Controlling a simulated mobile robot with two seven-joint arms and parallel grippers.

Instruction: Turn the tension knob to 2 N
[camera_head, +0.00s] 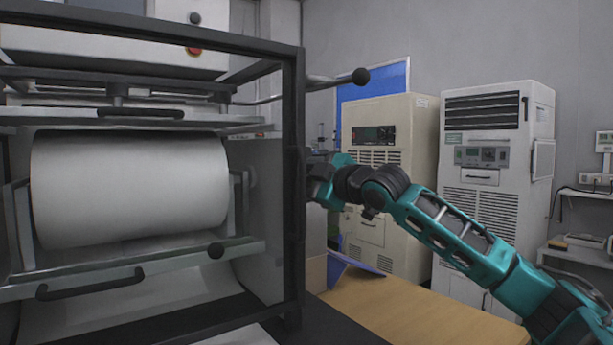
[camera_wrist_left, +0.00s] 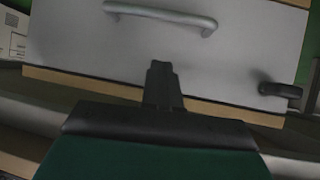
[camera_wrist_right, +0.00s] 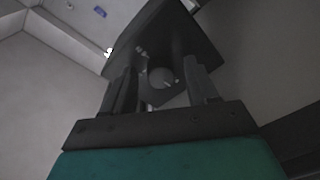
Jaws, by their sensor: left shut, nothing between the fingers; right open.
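In the right wrist view, a small round grey part (camera_wrist_right: 162,77), which looks like the tension knob, sits in front of a dark angular plate (camera_wrist_right: 185,35). My right gripper (camera_wrist_right: 158,72) is open, one finger on each side of this part. Whether the fingers touch it, I cannot tell. No scale or 2 N mark is readable. In the head view my right gripper (camera_head: 316,178) is at the right side of the black-framed machine (camera_head: 292,150), partly hidden by its post. My left gripper (camera_wrist_left: 162,70) is shut and empty in the left wrist view.
The machine holds a large white roll (camera_head: 130,185). A pale panel with a handle (camera_wrist_left: 165,18) faces my left gripper.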

